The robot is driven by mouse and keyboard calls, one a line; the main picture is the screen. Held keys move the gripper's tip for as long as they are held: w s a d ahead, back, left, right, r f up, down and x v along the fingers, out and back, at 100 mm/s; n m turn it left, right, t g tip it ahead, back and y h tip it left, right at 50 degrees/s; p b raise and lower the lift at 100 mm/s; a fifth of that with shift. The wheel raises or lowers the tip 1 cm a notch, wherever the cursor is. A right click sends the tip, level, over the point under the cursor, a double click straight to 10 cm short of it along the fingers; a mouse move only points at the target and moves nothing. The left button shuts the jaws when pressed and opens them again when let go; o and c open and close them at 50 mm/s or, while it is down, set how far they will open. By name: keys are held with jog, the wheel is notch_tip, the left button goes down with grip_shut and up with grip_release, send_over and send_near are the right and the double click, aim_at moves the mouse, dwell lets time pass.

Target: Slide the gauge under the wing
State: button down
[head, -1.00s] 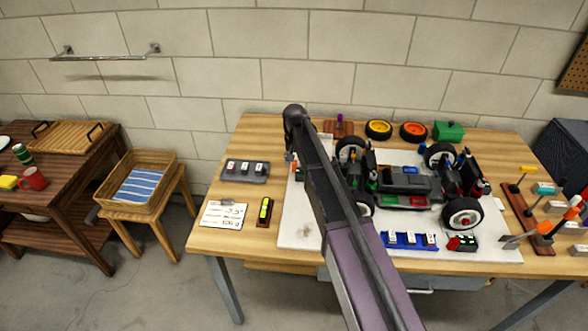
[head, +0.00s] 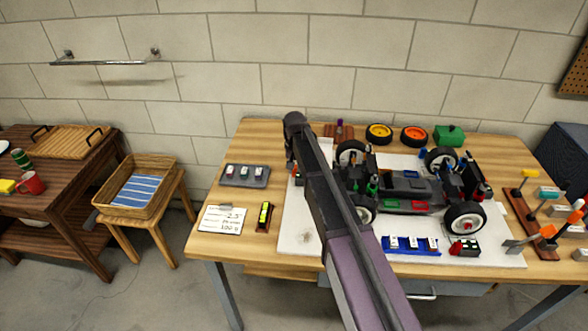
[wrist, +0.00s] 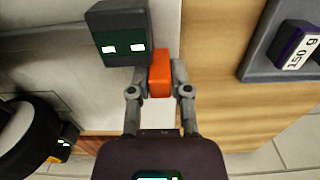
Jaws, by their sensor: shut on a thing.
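My gripper (wrist: 159,92) is shut on an orange block (wrist: 160,73). A dark block with two lit white windows (wrist: 122,33) sits just beyond it, apparently joined to it as the gauge. In the head view my arm covers most of the gripper; a small orange-red patch shows beside the arm's end. The race car (head: 408,190) stands on a white board, right of my arm. One of its black tyres (wrist: 25,140) shows at the left of the wrist view. I cannot make out the wing clearly; my arm hides the car's left end.
A grey tray with small labelled blocks (head: 245,175), a white card (head: 223,219) and a yellow-green level (head: 264,216) lie left of the board (head: 300,235). A blue tray (head: 411,246) lies in front of the car. Loose wheels (head: 379,133) and a green box (head: 448,135) stand behind.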

jog(key=shift+s+d, duration=0.1)
jog(key=shift+d, duration=1.2)
jog(key=c, duration=0.6)
grip_release()
jog(key=shift+d, duration=0.1)
jog(key=shift+o, duration=0.2)
jog(key=shift+a, duration=0.25)
